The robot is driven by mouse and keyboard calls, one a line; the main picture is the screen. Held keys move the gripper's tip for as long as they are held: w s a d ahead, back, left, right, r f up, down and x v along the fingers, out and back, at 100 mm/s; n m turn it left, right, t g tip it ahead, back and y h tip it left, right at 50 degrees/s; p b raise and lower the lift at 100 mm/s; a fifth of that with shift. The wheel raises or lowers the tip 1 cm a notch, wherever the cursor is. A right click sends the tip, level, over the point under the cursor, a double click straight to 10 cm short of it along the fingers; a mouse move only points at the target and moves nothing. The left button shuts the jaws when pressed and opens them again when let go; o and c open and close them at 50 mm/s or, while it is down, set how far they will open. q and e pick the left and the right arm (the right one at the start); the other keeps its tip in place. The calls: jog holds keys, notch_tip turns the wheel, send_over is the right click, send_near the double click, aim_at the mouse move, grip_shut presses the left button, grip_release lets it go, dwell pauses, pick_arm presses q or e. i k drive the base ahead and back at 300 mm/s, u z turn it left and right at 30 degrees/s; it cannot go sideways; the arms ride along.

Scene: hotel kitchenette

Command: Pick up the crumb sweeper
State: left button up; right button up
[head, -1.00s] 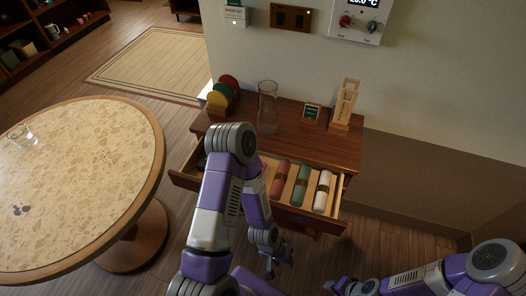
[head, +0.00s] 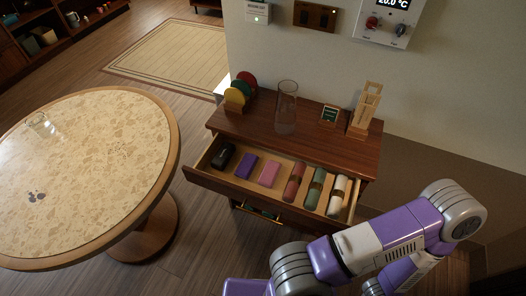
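A small black rounded object (head: 223,155), which looks like the crumb sweeper, lies at the left end of the open top drawer (head: 205,178) of the wooden cabinet. Nothing covers it. My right arm crosses the lower right of the head view, in front of the drawer's right end. Only a bit of what looks like my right gripper (head: 373,287) shows at the bottom edge, apart from the drawer; its fingers are not clear. My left gripper is not in view.
The drawer also holds a purple block (head: 246,165), a pink block (head: 269,173) and rolled napkins (head: 314,188). On the cabinet stand coasters (head: 240,92), a glass vase (head: 286,108) and a wooden tower (head: 364,110). A round table (head: 90,170) stands left; floor lies between.

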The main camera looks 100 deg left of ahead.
aim_at(219, 160)
jog(key=z, duration=0.1)
jog(key=k, duration=1.05)
jog(key=u, duration=1.55)
